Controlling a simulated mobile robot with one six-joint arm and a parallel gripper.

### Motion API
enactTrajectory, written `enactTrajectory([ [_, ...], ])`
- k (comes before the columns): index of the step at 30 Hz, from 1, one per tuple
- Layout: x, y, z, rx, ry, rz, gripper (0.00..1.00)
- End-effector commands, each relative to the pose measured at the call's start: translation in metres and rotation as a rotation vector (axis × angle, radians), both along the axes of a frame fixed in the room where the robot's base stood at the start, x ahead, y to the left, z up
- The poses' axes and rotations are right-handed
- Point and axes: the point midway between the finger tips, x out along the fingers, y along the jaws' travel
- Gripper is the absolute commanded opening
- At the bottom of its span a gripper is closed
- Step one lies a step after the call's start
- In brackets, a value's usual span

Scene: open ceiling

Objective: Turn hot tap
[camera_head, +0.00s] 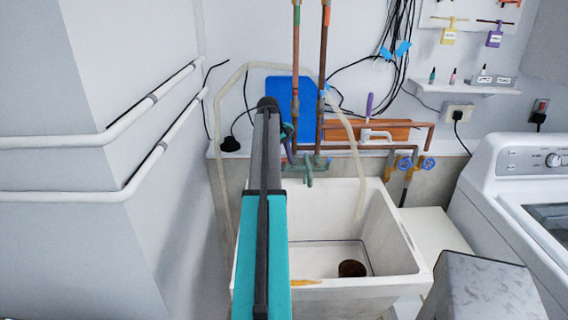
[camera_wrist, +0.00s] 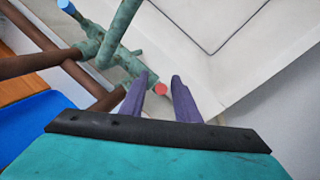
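The tap assembly (camera_head: 308,172) is green, corroded metal on the wall above the white sink. It also shows at the upper left of the wrist view (camera_wrist: 118,45), with a spout and brown pipes joining it. A round red cap (camera_wrist: 160,89), the hot tap's marking, shows between my fingertips. A blue cap (camera_wrist: 66,6) marks the other tap at the top left. My gripper (camera_wrist: 161,77) has two purple fingers, spread apart with a gap between them. I cannot tell whether they touch the red-capped tap. In the head view my teal arm hides most of the gripper and the left tap.
The white sink (camera_head: 398,240) lies below the tap, with a dark round thing (camera_head: 352,268) inside. Copper pipes (camera_head: 322,70) rise behind my arm. A pale hose (camera_head: 222,180) loops around it. Blue-handled valves (camera_head: 428,163) and a washing machine (camera_head: 530,165) are at the right.

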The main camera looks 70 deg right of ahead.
Motion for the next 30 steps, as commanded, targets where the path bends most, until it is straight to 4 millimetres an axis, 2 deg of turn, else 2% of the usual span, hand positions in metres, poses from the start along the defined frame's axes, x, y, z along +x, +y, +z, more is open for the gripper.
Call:
enactTrajectory([
  [5, 0.000, 0.000, 0.000, 0.000, 0.000, 0.000, 0.29],
  [11, -0.001, 0.000, 0.000, 0.000, 0.000, -0.001, 0.00],
  [16, -0.001, -0.001, 0.000, -0.002, 0.001, -0.002, 0.00],
  [17, -0.004, 0.019, 0.000, -0.002, 0.001, -0.002, 0.00],
  [18, -0.002, 0.010, 0.000, -0.001, 0.001, -0.002, 0.00],
  [21, -0.001, 0.004, 0.000, 0.000, 0.000, -0.001, 0.00],
  [30, 0.011, 0.007, -0.002, -0.038, -0.018, 0.017, 0.00],
])
